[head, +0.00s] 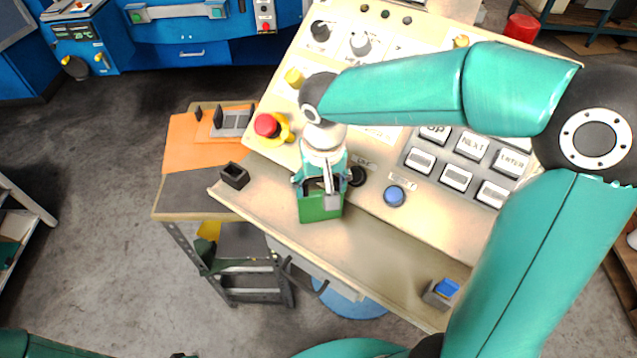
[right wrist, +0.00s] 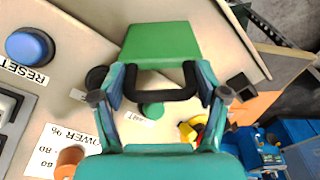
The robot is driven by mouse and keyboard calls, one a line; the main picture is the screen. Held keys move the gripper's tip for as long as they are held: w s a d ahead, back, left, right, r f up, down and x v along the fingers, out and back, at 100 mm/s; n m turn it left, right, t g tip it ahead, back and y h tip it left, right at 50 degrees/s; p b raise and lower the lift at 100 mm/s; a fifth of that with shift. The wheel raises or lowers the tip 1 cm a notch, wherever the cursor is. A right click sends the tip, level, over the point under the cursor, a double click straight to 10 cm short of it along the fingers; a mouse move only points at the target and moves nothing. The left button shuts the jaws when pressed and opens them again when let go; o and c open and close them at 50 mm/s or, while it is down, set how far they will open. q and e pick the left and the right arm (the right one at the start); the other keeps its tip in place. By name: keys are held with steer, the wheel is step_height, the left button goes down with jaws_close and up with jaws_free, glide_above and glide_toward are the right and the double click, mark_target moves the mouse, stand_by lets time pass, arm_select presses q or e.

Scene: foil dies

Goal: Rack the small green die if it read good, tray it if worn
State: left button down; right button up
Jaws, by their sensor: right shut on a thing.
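My right gripper (head: 322,184) is shut on the green die (head: 320,208) and holds it by the front of the sloped console. In the right wrist view the green die (right wrist: 162,42) has a black U-shaped handle (right wrist: 162,92), with the two fingertips of my right gripper (right wrist: 160,97) at its sides. I cannot tell for sure whether the die touches the panel's ledge. No rack or tray can be told for certain. My left gripper does not show.
The console has a red emergency button (head: 267,125), a blue button (head: 394,196) and grey keys. A black open holder (head: 235,175) sits at the ledge's left end, and a blue block (head: 447,288) sits at its right. A grey slotted piece (head: 232,121) lies on the orange mat (head: 183,145).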

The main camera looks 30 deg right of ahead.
steer(key=o, duration=1.8)
